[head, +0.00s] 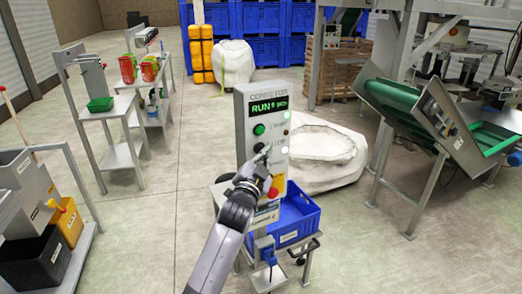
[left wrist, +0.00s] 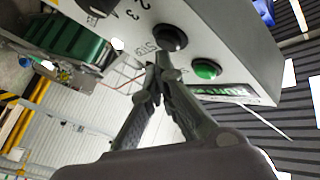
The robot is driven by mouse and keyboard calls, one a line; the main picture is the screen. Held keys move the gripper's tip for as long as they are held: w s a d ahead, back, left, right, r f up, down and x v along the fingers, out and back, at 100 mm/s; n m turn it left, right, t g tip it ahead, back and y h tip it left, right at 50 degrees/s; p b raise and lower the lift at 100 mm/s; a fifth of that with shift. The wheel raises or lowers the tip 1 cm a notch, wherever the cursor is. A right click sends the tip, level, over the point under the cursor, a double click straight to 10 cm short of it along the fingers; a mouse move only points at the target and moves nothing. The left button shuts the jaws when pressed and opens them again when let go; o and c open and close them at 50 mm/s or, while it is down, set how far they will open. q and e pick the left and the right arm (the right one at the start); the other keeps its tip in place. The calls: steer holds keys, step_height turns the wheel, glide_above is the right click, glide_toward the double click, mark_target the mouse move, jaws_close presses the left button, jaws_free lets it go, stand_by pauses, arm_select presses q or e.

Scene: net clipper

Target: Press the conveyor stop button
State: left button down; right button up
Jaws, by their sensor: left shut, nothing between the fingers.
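The grey conveyor control box (head: 243,125) stands upright on a post, its display (head: 269,106) reading RUN. On its face are a green button (head: 259,129), a black button (head: 258,147) below it, and a red knob (head: 273,193) lower down. My left gripper (head: 267,152) is shut and empty, its tips in front of the box near the black button. In the left wrist view, the black button (left wrist: 170,37), labelled STOP, lies just beyond the fingertips (left wrist: 158,62); I cannot tell whether they touch. The green button (left wrist: 207,69) is beside it. My right gripper is not in view.
A green belt conveyor (head: 395,97) stands at the right. Carts with bins (head: 35,245) and jars are at the left. Floor between is clear.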

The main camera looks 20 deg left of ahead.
arm_select(q)
steer(key=shift+w+a, duration=0.35)
steer(key=shift+a, duration=0.05)
stand_by(0.4)
steer(key=shift+d, duration=0.1)
steer(key=shift+s+d, duration=0.6)
steer(key=shift+s, duration=0.05)
steer(key=s+d, duration=0.1)
steer(key=s+d+p, duration=0.1)
steer(key=s+d, duration=0.1)
steer(key=shift+s+d, duration=0.15)
steer(key=shift+d, duration=0.15)
stand_by(0.4)
stand_by(0.6)
